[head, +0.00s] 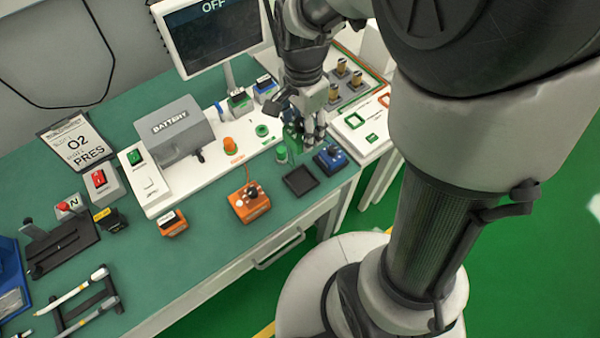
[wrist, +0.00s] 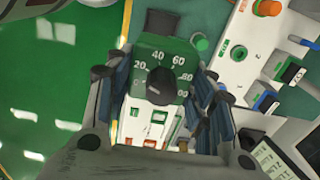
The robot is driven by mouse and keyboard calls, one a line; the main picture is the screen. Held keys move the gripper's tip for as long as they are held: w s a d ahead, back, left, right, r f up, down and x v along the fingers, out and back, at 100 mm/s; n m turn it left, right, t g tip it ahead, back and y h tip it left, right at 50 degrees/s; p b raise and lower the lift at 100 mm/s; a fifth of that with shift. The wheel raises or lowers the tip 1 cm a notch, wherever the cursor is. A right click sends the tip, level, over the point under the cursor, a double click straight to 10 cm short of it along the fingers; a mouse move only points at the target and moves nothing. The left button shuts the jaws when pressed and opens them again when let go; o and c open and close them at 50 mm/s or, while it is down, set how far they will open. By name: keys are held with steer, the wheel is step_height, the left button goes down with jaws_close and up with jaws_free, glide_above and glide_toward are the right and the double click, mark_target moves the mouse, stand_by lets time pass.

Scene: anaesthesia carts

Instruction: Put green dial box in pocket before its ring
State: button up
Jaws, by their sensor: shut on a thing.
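The green dial box (wrist: 160,60) has a black knob and white numbers on its face. In the wrist view it sits between the fingers of my gripper (wrist: 160,85), which is shut on it. In the head view my gripper (head: 306,137) holds the green box (head: 292,138) near the table's right end, partly hidden by the fingers. A white panel with square outlines lies at the right; its green outline (head: 354,120) shows in the head view and the wrist view (wrist: 158,116). A dark square tray (head: 300,180) is empty on the table. I cannot tell which spot is the pocket.
An orange dial box (head: 249,203) and a blue dial box (head: 332,159) stand near the dark tray. A white platform (head: 215,150) bears the grey battery unit (head: 174,128).

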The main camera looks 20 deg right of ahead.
step_height(320, 180, down, 20)
steer(key=b, duration=0.6)
steer(key=shift+w+d+r+b, duration=0.1)
steer(key=shift+b, duration=0.3)
